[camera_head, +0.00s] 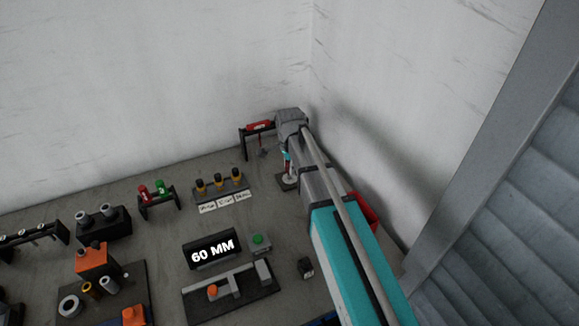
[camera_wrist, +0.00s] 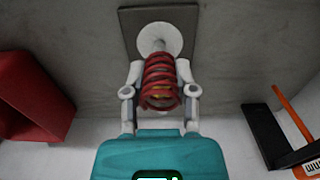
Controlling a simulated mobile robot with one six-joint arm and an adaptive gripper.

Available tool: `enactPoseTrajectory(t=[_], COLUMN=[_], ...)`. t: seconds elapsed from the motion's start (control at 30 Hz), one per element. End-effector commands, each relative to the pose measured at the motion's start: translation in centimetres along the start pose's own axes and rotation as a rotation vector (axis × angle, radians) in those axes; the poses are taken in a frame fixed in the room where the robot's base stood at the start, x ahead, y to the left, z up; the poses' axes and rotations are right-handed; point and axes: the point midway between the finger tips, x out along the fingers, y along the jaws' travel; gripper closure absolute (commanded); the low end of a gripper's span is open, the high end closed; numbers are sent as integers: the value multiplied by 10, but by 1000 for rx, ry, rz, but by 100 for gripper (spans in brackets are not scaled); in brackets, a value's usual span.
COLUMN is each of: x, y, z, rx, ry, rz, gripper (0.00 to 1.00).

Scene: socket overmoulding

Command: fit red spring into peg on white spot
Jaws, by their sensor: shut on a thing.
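My gripper (camera_wrist: 161,92) is shut on a red spring (camera_wrist: 161,76), with one pale finger on each side of it. Beyond the spring is a white spot (camera_wrist: 175,36) on a dark square plate (camera_wrist: 128,27). A pale peg (camera_wrist: 158,45) shows on the spot, just past the spring's far end. I cannot tell whether the spring touches the peg or is around it.
A red bin (camera_head: 368,212) stands behind my arm and shows at left in the wrist view (camera_wrist: 35,95). A black frame (camera_head: 242,144) with a red piece (camera_head: 259,126) stands behind the plate.

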Motion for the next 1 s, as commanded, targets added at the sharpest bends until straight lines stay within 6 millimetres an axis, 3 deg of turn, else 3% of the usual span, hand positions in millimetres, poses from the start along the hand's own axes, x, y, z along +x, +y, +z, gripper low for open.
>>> enactPoseTrajectory(t=[1.0], x=[19], y=[0], z=[0], rx=[0], ry=[0], rz=[0], gripper=[98])
